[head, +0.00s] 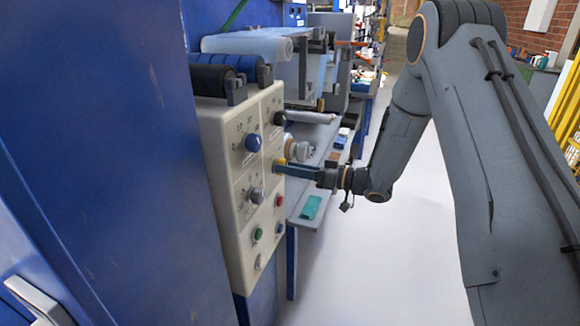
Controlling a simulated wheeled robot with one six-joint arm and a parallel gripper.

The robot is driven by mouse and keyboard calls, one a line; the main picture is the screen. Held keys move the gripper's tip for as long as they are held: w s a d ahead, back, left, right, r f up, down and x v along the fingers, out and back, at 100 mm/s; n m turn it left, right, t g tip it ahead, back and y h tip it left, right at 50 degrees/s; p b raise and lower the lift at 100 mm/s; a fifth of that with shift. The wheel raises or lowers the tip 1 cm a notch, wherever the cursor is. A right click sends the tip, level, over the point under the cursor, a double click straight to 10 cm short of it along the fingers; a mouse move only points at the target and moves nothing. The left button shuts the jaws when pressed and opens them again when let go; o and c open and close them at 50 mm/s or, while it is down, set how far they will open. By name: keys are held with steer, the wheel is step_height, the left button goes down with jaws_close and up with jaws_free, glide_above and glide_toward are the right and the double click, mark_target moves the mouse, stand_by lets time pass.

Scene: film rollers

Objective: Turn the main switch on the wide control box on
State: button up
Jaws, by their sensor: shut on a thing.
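The wide control box (228,150) is a cream panel on the left, with several knobs and buttons on its face. The main switch (280,163) shows as a small yellow patch at the right part of the panel, mostly hidden by my gripper. My gripper (286,168) reaches in from the right, with its fingertips at the panel and shut on the switch. The angle of the switch's handle cannot be made out.
A blue knob (253,142), a grey knob (257,195), a green button (257,234) and a red button (279,200) sit close by. Dark rollers (215,78) lie above the box. A shelf with a teal item (311,207) stands behind. The white floor (370,270) is clear.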

stand_by(0.4)
steer(key=o, duration=1)
steer(key=shift+o, duration=0.2)
steer(key=b+v, duration=0.1)
steer(key=v, duration=0.7)
